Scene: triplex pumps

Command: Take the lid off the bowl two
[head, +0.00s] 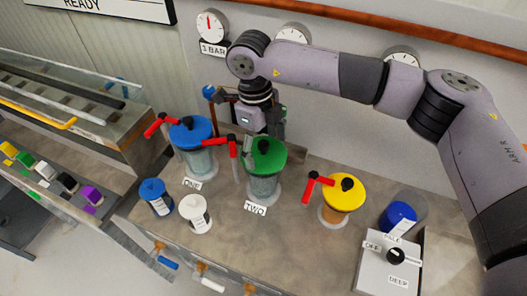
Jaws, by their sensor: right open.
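Bowl two (263,187) is a clear cylinder standing on the bench behind the label TWO. Its green lid (268,160) with a dark knob sits on top. A red clamp handle (232,150) stands at the lid's left side. My right gripper (264,138) is open, pointing down at the back left of the green lid. One fingertip shows close to the lid's left edge; whether it touches cannot be told. The other finger is partly hidden behind the lid. My left gripper is not in view.
A blue-lidded bowl (190,132) stands left, a yellow-lidded bowl (341,197) right, each with red handles. Small blue (155,196) and white (196,214) canisters stand in front. A control box (389,265) is at front right. The bench front centre is clear.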

